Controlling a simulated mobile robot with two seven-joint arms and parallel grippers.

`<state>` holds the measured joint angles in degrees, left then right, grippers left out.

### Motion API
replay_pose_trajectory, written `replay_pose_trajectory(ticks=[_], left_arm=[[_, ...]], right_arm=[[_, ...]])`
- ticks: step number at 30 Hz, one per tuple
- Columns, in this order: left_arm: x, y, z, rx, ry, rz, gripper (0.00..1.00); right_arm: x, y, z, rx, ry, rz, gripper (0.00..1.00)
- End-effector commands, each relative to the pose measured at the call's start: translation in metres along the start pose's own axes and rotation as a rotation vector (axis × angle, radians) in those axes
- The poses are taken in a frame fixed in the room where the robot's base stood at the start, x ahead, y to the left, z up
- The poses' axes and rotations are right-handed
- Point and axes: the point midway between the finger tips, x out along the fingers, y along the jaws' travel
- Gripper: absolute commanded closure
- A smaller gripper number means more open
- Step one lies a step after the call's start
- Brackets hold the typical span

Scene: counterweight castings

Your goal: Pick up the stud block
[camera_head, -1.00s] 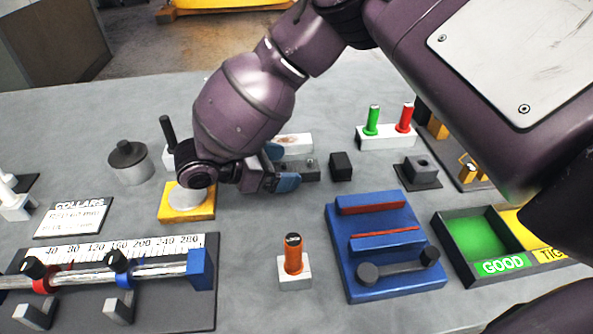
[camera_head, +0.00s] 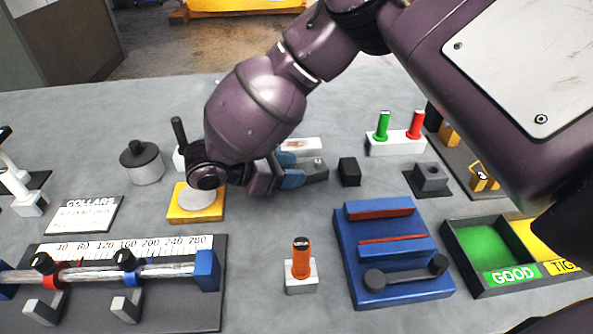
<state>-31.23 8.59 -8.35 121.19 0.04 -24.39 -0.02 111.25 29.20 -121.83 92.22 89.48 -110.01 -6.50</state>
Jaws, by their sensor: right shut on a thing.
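The stud block (camera_head: 316,169) is a small grey block with a small round stud on top, right of the middle of the bench. My right gripper (camera_head: 296,172) reaches it from the left, its blue-padded fingers shut on the block. The fingers hide the block's left part. I cannot tell whether its underside touches the bench. My left gripper is not in view.
A black block (camera_head: 349,172) stands just right of the stud block. A white flat piece (camera_head: 302,144) lies behind. The blue fixture (camera_head: 390,270) and orange plug gauge (camera_head: 302,259) stand in front. Bare grey bench lies between.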

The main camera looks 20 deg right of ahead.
Motion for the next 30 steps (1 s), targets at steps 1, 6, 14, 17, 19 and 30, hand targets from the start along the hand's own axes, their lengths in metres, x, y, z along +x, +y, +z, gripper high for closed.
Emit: replay_pose_trajectory(ticks=[1, 6, 14, 17, 19, 30], left_arm=[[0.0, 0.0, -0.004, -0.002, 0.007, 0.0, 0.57], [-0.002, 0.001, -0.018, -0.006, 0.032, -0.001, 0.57], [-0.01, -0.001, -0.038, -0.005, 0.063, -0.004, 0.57], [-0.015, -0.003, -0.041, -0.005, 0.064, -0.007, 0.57], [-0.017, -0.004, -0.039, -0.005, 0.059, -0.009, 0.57], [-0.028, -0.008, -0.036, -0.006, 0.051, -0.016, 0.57]], right_arm=[[-0.002, 0.001, 0.005, 0.004, -0.001, 0.001, 1.0], [-0.011, 0.002, 0.027, 0.008, 0.001, 0.003, 1.0], [-0.036, 0.004, 0.086, 0.014, 0.001, 0.004, 1.0], [-0.046, 0.006, 0.111, 0.015, -0.001, 0.007, 1.0], [-0.052, 0.006, 0.125, 0.014, -0.001, 0.007, 1.0], [-0.074, 0.009, 0.177, 0.007, -0.001, 0.003, 1.0]])
